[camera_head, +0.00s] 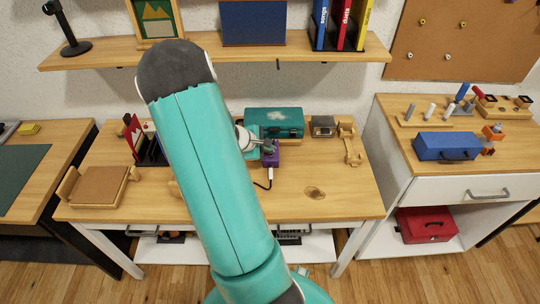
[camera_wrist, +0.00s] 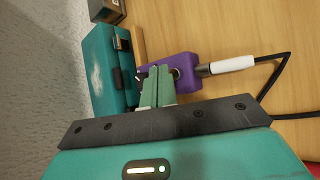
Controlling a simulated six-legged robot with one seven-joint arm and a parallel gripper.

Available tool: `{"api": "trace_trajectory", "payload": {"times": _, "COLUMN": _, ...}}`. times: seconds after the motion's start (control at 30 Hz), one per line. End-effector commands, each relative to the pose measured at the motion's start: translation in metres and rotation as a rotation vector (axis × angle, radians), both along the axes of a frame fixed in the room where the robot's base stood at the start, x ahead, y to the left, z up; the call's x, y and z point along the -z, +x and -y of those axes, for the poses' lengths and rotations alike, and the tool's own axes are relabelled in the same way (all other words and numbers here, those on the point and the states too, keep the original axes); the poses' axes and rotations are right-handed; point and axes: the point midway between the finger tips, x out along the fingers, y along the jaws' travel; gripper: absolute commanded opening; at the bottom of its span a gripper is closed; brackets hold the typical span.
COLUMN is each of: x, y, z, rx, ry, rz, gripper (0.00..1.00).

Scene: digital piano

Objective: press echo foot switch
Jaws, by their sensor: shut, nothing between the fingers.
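The foot switch is a small purple box (camera_head: 272,160) on the wooden table, just in front of a teal case. In the wrist view the purple box (camera_wrist: 187,66) has a white plug and black cable at its right end. My gripper (camera_head: 266,147) is at the box, seen beyond my teal arm. In the wrist view my gripper (camera_wrist: 160,70) has its two grey-green fingers together and empty, with the tips over the box's left part. They hide part of its top. I cannot tell whether the tips touch it.
The teal case (camera_head: 275,122) stands close behind the box; it also shows in the wrist view (camera_wrist: 106,72). A small metal box (camera_head: 323,126) and a wooden stand (camera_head: 349,143) are to the right. A shelf (camera_head: 240,52) hangs above. The table's front right is mostly clear.

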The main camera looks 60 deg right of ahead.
Motion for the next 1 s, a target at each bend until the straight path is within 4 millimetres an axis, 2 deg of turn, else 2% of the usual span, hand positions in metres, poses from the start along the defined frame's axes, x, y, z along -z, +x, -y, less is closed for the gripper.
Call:
{"api": "trace_trajectory", "payload": {"times": 0.2, "x": 0.008, "y": 0.0, "z": 0.0, "rx": -0.001, "ry": 0.0, "rz": -0.001, "gripper": 0.0}}
{"api": "trace_trajectory", "payload": {"times": 1.0, "x": 0.014, "y": 0.0, "z": 0.0, "rx": 0.0, "ry": 0.0, "rz": 0.0, "gripper": 0.0}}
